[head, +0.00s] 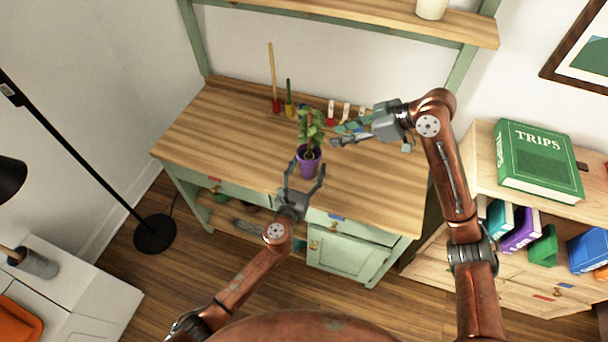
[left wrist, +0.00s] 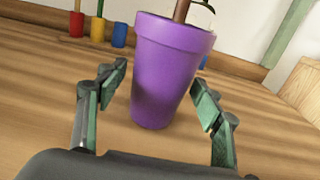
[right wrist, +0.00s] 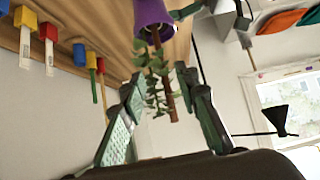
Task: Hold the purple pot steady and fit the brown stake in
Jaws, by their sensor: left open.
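The purple pot (head: 308,162) stands upright on the wooden worktop with a leafy green plant in it. The brown stake (head: 310,117) rises among the leaves; its base shows at the pot rim in the left wrist view (left wrist: 181,10). My left gripper (head: 306,172) is open, its fingers on either side of the pot with gaps visible in the left wrist view. My right gripper (head: 334,137) is open and empty, to the right of the plant. In the right wrist view the stake (right wrist: 170,95) appears between its fingers, apart from them.
Several colored-handled tools, including a red-based wooden rod (head: 273,80), stand along the back of the worktop (head: 215,130). A shelf (head: 390,18) runs above. A low bookcase with a green book (head: 540,155) is at the right. The worktop's left side is clear.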

